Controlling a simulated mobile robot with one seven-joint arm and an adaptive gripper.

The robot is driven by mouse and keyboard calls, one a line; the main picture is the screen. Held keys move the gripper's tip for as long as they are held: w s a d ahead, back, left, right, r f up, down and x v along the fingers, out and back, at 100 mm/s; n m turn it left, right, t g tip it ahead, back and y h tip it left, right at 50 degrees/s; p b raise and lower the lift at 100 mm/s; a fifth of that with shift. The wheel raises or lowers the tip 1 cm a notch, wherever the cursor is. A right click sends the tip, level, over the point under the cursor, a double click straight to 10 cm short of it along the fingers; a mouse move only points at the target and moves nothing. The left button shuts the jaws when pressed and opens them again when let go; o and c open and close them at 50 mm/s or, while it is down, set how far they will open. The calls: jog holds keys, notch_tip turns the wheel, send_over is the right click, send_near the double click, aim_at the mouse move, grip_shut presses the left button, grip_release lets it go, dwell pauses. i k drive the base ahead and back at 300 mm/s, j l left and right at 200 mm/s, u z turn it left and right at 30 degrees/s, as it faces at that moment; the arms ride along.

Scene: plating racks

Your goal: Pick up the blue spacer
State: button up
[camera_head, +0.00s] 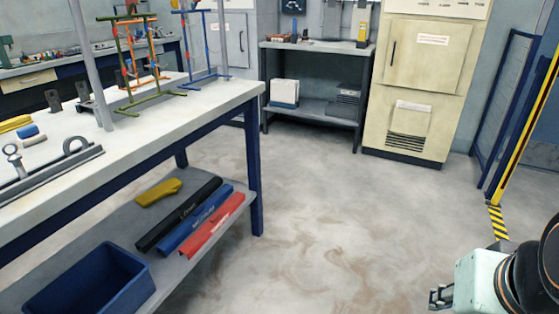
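A small blue piece (28,131), which looks like the blue spacer, lies on the white-topped workbench (190,105) near the left edge of the view. A yellow piece (15,123) lies just behind it and a pale piece (34,140) just in front. My gripper (437,298) is at the lower right, over the open floor and far from the bench. Only its dark end shows, small, and I cannot tell whether its fingers are apart. I see nothing held in it.
Metal clamps and a rail (50,175) lie in front of the small pieces. A grey post (93,65) and a green rack (127,65) stand behind them. The lower shelf holds a blue bin (90,285). The floor (340,215) between bench and gripper is clear.

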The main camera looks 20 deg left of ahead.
aim_at(182, 232)
jog(key=i+j+u, duration=0.1)
jog(key=j+u, duration=0.3)
jog(key=j, duration=0.75)
jog(key=i+j+u, duration=0.1)
jog(key=j, duration=0.3)
